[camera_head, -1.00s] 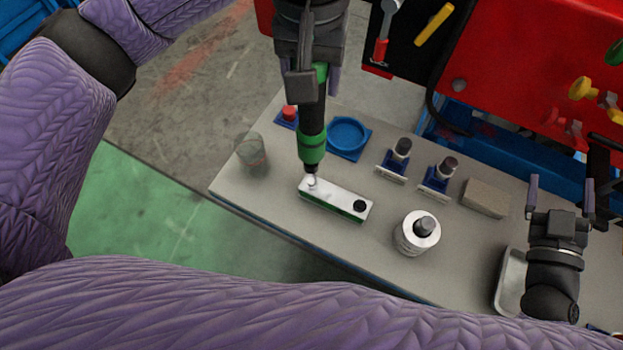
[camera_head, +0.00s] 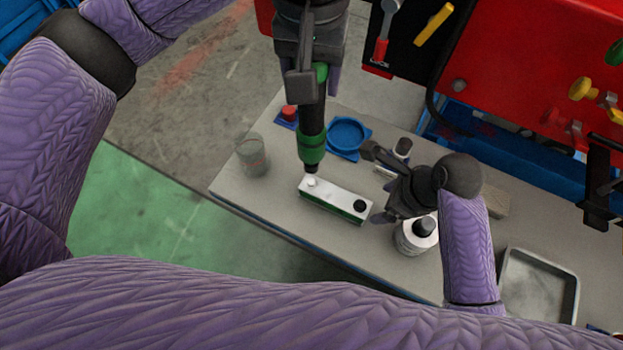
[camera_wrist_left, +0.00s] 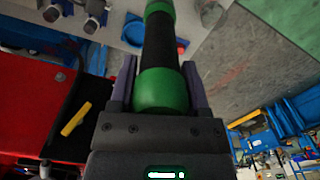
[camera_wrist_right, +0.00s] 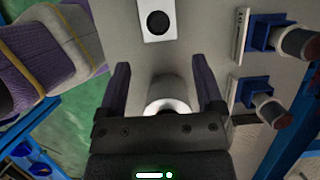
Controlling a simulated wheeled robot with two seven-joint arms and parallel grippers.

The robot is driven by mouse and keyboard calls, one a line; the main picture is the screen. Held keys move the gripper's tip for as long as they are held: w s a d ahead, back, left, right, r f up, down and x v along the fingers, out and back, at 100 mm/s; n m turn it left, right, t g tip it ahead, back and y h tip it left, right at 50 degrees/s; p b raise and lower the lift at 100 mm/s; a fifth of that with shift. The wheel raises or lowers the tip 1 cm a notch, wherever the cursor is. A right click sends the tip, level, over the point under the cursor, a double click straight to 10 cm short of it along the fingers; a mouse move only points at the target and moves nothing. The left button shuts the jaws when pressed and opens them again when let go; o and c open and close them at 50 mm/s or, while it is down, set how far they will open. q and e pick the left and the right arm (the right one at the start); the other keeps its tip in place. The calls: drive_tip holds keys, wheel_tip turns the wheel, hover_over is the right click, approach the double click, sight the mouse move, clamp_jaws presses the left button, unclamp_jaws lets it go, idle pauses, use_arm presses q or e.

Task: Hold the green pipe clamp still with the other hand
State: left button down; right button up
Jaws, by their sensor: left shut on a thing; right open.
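The green pipe clamp (camera_head: 335,203) lies on the grey table, with a white top, a green side and a dark round spot at its right end. My left gripper (camera_head: 317,85) is shut on a green and black driver (camera_head: 312,125), held upright with its tip at the clamp's left end. The driver's green handle (camera_wrist_left: 160,90) sits between the fingers in the left wrist view. My right gripper (camera_head: 373,184) is open just right of the clamp. In the right wrist view the clamp's white end (camera_wrist_right: 157,20) lies ahead of the open fingers, apart from them.
A white stacked cylinder (camera_head: 415,238) stands under my right gripper. A blue round dish (camera_head: 347,135), a red button (camera_head: 289,113) and a grey translucent cup (camera_head: 252,155) stand behind and left. A metal tray (camera_head: 540,290) lies at right. Red machinery (camera_head: 540,60) borders the back.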

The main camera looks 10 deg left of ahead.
sight(366, 210)
drive_tip(key=x, duration=0.8)
drive_tip(key=shift+a+f, duration=0.1)
drive_tip(key=shift+f, duration=0.2)
clamp_jaws()
idle(0.9)
